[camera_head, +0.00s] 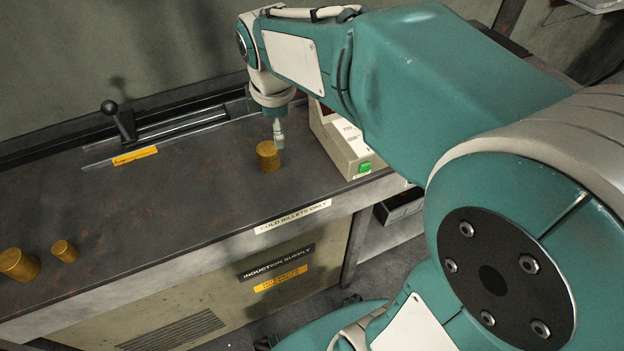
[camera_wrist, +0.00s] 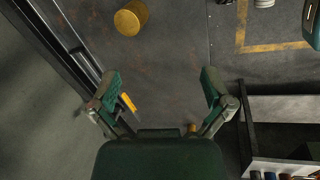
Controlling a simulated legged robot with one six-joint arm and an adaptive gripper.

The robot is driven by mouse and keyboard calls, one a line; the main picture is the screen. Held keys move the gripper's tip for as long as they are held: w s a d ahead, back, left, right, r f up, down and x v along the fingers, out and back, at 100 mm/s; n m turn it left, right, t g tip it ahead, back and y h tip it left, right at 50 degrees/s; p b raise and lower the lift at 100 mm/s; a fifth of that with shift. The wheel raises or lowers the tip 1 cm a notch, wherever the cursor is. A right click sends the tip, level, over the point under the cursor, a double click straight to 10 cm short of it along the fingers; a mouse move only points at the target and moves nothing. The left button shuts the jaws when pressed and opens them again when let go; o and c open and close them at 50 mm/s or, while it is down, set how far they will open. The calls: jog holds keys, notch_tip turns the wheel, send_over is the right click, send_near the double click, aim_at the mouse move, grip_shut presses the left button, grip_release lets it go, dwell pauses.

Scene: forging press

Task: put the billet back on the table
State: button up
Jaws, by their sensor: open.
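A brass-coloured cylindrical billet (camera_head: 268,157) stands upright on the dark metal table (camera_head: 190,205), behind the "COLD BILLETS ONLY" label. I take it to be the billet (camera_wrist: 131,17) at the top of the wrist view. My gripper (camera_head: 279,135) points down close beside this billet in the head view. In the wrist view my gripper (camera_wrist: 161,85) has its two green fingers wide apart with nothing between them. The billet shows beyond the fingertips, apart from them. Two more billets stand at the table's left end, a larger one (camera_head: 19,264) and a smaller one (camera_head: 65,251).
A cream control box (camera_head: 345,148) with a green button stands right of the billet. A black-knobbed lever (camera_head: 121,120) and rails are at the back left, by the wall. The table's middle is clear. Yellow floor lines (camera_wrist: 241,25) show past the table edge.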

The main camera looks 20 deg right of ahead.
jog(key=s+m+t, duration=0.2)
jog(key=s+m, duration=1.3)
jog(key=s, duration=0.1)
jog(key=shift+d+f+t+y, duration=0.15)
jog(key=shift+t+y, duration=0.15)
jog(key=shift+t, duration=0.1)
